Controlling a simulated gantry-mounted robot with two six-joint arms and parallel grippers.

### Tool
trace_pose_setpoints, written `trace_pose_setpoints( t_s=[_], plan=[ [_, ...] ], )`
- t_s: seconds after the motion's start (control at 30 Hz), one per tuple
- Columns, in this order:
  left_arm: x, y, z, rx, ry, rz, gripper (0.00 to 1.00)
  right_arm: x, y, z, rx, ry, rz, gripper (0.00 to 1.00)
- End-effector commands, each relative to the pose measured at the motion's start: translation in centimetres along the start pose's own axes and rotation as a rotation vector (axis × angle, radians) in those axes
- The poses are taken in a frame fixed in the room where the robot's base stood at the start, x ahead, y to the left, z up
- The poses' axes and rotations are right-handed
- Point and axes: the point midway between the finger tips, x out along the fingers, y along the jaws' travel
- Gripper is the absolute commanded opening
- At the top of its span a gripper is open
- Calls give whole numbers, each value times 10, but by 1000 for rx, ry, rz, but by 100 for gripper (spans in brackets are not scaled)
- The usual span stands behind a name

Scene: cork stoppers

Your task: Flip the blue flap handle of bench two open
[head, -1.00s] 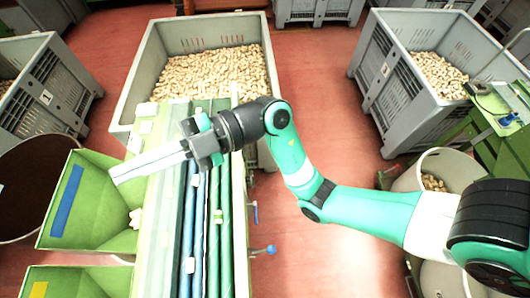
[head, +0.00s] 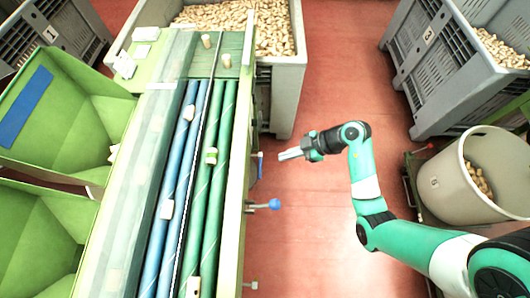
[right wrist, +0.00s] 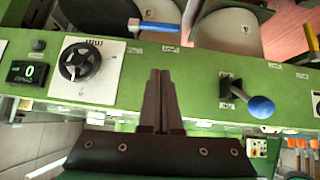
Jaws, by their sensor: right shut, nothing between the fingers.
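A green sorting bench (head: 246,110) runs along the left-middle of the head view. On its right side is a small blue handle (head: 261,166), and nearer me a lever with a blue ball (head: 276,204). In the right wrist view, a flat blue handle (right wrist: 161,27) sticks out sideways at the panel's far edge. A blue ball lever (right wrist: 261,107) is at the right. My right gripper (head: 281,156) is shut and empty beside the bench. In the wrist view its fingertips (right wrist: 161,72) lie over the green panel, apart from both handles. Which bench this is cannot be read.
The panel carries a black hand wheel (right wrist: 81,62) and a display (right wrist: 27,72) reading 0. A crate of corks (head: 289,80) stands behind the bench. A white tub (head: 440,178) stands at the right.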

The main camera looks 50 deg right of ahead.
Motion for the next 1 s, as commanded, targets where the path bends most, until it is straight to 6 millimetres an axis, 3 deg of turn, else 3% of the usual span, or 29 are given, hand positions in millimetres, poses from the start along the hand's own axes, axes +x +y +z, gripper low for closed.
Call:
trace_pose_setpoints(
  t_s=[0.27, 0.43, 0.87, 1.0],
  plan=[
    [1, 0, -1, 0, 1, 0, 0, -1, 1, -2, -2, 1, 1, 0],
    [-6, 0, 5, 0, 1, 0, 0, 12, 0, 0, -3, 1, 0, 0],
    [-49, 0, 45, 0, 0, 0, 0, 102, 0, 3, -5, 1, -2, 0],
    [-62, 0, 58, 0, 0, 0, 0, 119, 0, 18, -1, 1, 2, 0]
  ],
)
